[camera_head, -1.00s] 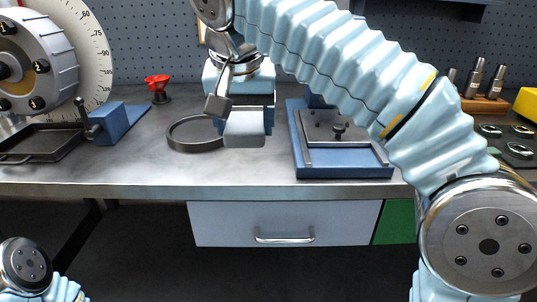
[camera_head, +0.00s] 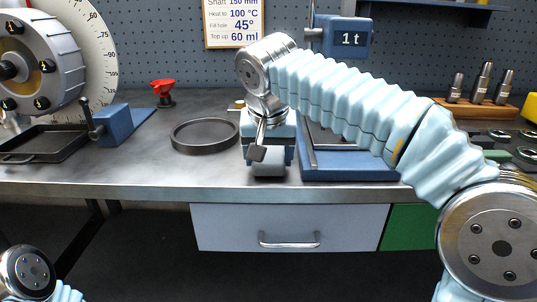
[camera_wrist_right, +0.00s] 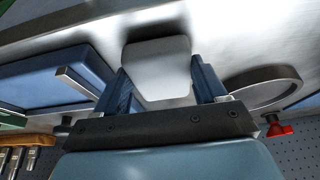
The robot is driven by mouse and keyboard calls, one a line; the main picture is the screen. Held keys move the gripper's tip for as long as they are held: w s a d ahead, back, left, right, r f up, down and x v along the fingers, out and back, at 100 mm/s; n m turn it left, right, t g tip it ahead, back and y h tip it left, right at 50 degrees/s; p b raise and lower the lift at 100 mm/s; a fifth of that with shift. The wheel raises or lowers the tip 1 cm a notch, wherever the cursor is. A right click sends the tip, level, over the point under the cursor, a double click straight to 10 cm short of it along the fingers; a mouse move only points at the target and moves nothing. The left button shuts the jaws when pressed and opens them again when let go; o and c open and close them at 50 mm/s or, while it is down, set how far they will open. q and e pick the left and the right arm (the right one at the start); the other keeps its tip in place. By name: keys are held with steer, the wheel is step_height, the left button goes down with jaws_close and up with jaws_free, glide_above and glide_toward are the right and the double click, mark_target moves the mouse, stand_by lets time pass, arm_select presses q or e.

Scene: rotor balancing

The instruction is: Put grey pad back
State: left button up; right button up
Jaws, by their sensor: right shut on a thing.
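The grey pad (camera_head: 270,170) is a light grey block with rounded edges. My right gripper (camera_head: 270,150) is shut on it and points down at the front part of the bench, left of the blue tray. The wrist partly hides the pad in the head view. In the right wrist view the pad (camera_wrist_right: 158,68) sits between the two blue fingers of the right gripper (camera_wrist_right: 163,85). I cannot tell whether the pad touches the bench top. My left gripper is out of view; only a left arm joint shows at the lower left.
A dark ring-shaped dish (camera_head: 205,136) lies just left of the gripper. The blue tray (camera_head: 345,173) with a metal frame is close on the right. A drawer (camera_head: 290,225) is below the bench.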

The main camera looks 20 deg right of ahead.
steer(key=shift+f, duration=0.15)
steer(key=o, duration=0.9)
steer(key=shift+o, duration=0.2)
steer(key=shift+r, duration=0.5)
steer(key=p+v, duration=0.2)
steer(key=v, duration=0.9)
steer(key=shift+s, duration=0.25)
steer(key=shift+a+r, duration=0.1)
